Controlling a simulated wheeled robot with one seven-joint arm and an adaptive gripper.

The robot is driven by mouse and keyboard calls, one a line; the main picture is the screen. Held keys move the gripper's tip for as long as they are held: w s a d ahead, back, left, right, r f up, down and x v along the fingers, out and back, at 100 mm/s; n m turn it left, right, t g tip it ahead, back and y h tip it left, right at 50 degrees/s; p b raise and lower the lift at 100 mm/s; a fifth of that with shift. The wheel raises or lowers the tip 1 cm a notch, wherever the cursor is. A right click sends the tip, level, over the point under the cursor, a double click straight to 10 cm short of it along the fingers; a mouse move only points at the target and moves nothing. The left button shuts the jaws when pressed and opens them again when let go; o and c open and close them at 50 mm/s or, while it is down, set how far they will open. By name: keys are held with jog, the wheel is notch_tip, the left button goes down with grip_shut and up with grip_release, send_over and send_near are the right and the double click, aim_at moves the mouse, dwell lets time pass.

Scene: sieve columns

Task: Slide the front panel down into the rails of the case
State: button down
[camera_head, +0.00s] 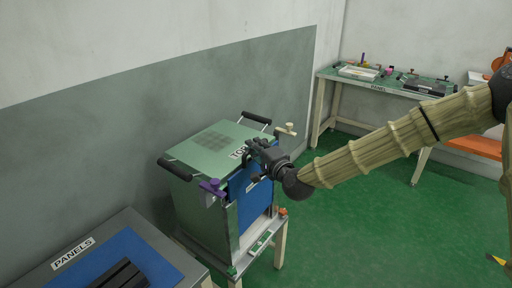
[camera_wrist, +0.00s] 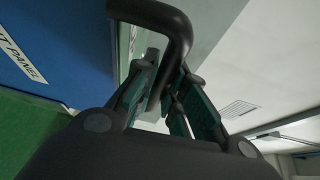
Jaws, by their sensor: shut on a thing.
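The front panel (camera_head: 254,205) is blue and stands upright at the open front of the case (camera_head: 196,212), a grey-green box with a vented top. Its white label (camera_wrist: 22,52) shows in the wrist view. My gripper (camera_head: 256,154) is shut on the panel's black bar handle (camera_wrist: 180,22), near the case's top front edge. A pale strip shows below the panel, above the case's base. My gripper hides part of the panel's top, and I cannot tell how its edges sit in the rails.
A purple clamp-like piece (camera_head: 212,187) and a cream one (camera_head: 287,130) stick out at the case's top front corners. The case stands on a small stand (camera_head: 277,245). A panels table (camera_head: 150,236) is at lower left; a green workbench (camera_head: 340,77) stands behind.

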jog(key=shift+f+b, duration=0.9)
jog(key=shift+f, duration=0.4)
jog(key=c, duration=1.4)
grip_release()
jog(key=shift+f, duration=0.2)
jog(key=shift+s, duration=0.15)
jog(key=v, duration=1.1)
jog(key=shift+s+d+r, duration=0.25)
jog(key=shift+s+d, duration=0.05)
